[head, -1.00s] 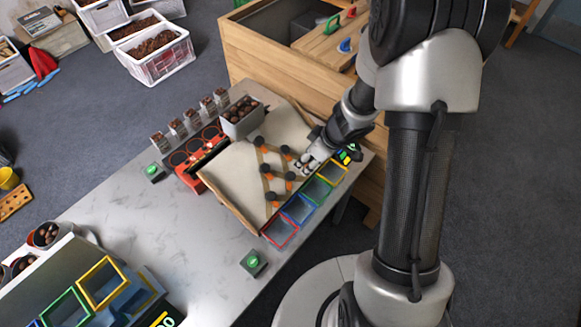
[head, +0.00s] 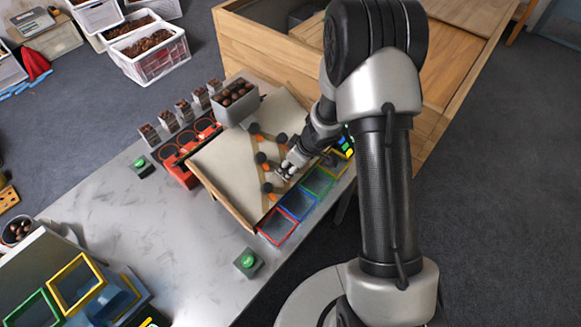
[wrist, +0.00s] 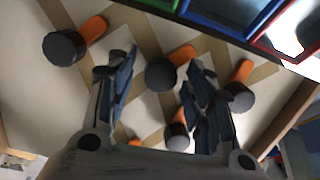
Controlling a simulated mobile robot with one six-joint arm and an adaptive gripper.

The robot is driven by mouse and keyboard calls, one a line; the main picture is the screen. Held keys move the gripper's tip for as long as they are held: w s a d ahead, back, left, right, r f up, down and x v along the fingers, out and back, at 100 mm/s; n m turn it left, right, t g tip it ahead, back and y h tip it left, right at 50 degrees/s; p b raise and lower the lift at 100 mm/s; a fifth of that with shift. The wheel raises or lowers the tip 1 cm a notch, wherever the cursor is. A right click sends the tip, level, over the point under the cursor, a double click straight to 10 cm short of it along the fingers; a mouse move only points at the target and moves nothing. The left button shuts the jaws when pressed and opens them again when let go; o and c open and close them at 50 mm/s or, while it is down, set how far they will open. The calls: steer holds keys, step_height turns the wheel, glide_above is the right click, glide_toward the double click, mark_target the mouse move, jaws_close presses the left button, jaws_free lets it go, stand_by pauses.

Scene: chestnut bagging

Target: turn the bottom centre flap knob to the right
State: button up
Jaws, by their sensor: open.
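The sloping board (head: 222,160) carries several dark round knobs with orange flaps. The bottom row lies nearest the coloured bins, which are at the top of the wrist view. The bottom centre flap knob (wrist: 160,73) has its orange flap (wrist: 184,55) slanting up and right in the wrist view. My gripper (wrist: 163,72) is open, with one finger on each side of this knob; I cannot tell whether they touch it. In the head view my gripper (head: 283,171) is over the board's lower part and hides the centre knob.
Neighbouring knobs stand close on the left (wrist: 63,47) and right (wrist: 240,97), with another upper knob (wrist: 177,135) behind. Red (head: 277,240), blue and green bins line the board's lower edge. A chestnut hopper (head: 240,109) stands at its top. A green button (head: 247,262) is on the table.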

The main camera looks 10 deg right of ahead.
steer(key=shift+c, duration=0.2)
steer(key=c, duration=1)
steer(key=shift+c, duration=0.2)
